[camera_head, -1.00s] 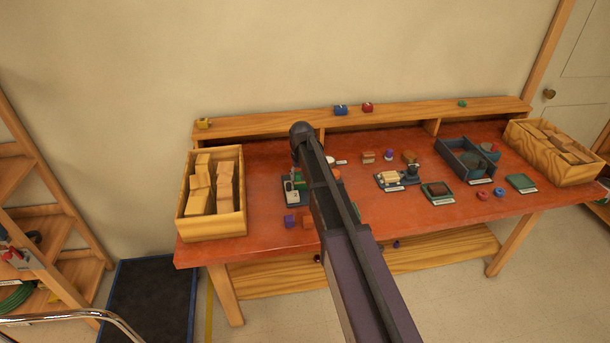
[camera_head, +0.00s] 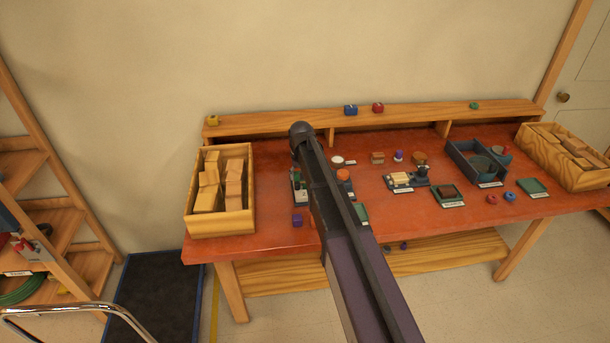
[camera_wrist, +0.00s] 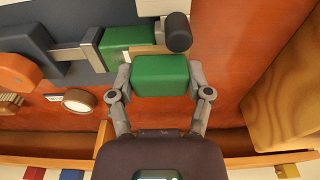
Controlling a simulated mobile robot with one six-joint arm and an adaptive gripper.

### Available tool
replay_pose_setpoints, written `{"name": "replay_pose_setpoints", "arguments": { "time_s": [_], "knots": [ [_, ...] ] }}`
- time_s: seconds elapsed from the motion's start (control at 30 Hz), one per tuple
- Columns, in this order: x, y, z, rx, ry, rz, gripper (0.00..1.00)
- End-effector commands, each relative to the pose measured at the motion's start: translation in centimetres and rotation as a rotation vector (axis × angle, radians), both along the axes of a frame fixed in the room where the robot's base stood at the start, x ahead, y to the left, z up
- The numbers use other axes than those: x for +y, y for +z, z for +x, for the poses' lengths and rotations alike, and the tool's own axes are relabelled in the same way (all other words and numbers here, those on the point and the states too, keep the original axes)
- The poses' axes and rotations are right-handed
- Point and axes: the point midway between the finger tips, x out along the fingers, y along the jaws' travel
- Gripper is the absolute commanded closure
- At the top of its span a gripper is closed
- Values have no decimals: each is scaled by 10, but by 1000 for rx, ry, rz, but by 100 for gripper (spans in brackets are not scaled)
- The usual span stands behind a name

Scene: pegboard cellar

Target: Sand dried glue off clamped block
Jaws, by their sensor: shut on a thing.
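In the wrist view my gripper (camera_wrist: 160,88) is shut on a green block (camera_wrist: 160,75), with one finger on each side. Just beyond it is a clamp fixture with a grey metal bar (camera_wrist: 72,54), a green part (camera_wrist: 127,40) and a black cylindrical knob (camera_wrist: 178,32). A thin strip of pale wood shows between the green part and the held block; whether they touch is unclear. I see no glue. In the head view my arm hides the gripper and most of this fixture (camera_head: 297,186). A pale wood block (camera_head: 402,178) lies on another dark fixture.
A wooden crate of blocks (camera_head: 247,222) stands at the table's left, close beside the gripper in the wrist view (camera_wrist: 290,85). Another crate (camera_head: 550,155) and a blue-grey divided tray (camera_head: 462,165) are at the right. A raised ledge (camera_head: 270,124) runs along the back.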

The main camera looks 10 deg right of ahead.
Motion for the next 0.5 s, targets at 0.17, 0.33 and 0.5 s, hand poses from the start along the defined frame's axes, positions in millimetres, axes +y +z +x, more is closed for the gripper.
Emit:
{"name": "replay_pose_setpoints", "arguments": {
  "time_s": [0.17, 0.33, 0.5],
  "knots": [
    [2, 0, 0, 0, 0, -1, 74],
    [2, 0, 0, 0, 0, -1, 74],
    [2, 4, 0, 0, 0, -1, 74]
  ]
}}
